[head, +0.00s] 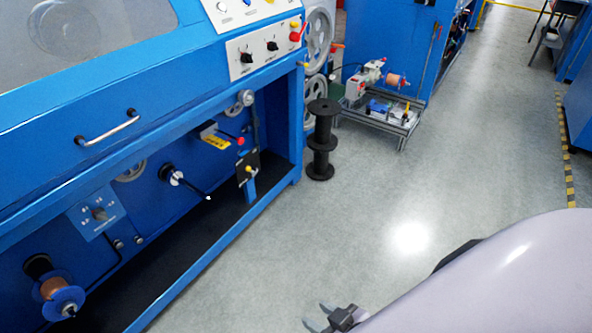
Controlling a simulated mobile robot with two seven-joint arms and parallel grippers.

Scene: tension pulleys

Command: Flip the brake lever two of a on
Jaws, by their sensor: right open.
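A blue machine (170,120) fills the left of the head view. In its lower bay a black lever (193,187) with a pale hub points down and to the right. Another dark upright lever (255,125) stands at the bay's right end, beside a round grey knob. I cannot tell which of these is brake lever two. My right gripper (317,317) is at the bottom edge, open and empty over the floor, well apart from the machine. Part of it is cut off by the frame. My left gripper is not in view.
A copper spool (60,296) sits at lower left in the bay. Black stacked reels (322,140) stand on the floor past the machine's corner, near a small wheeled frame (385,120). The grey floor (440,190) in the middle is clear.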

